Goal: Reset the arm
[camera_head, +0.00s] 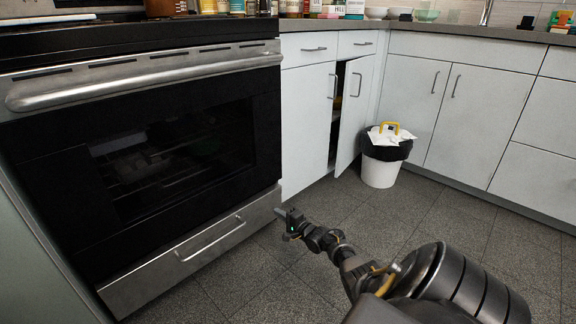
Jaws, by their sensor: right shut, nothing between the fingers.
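My right gripper (281,213) is at the end of my right arm, which reaches in from the bottom right, low above the floor. It is shut and empty, near the right end of the oven's lower drawer. I cannot tell how close it is to the drawer front. My left gripper is not in view.
The oven (150,150) with its door shut fills the left. A white bin (380,172) with a black liner stands on the floor by the cabinets. One cabinet door (354,110) behind it is partly open. The grey tiled floor (400,215) between is clear.

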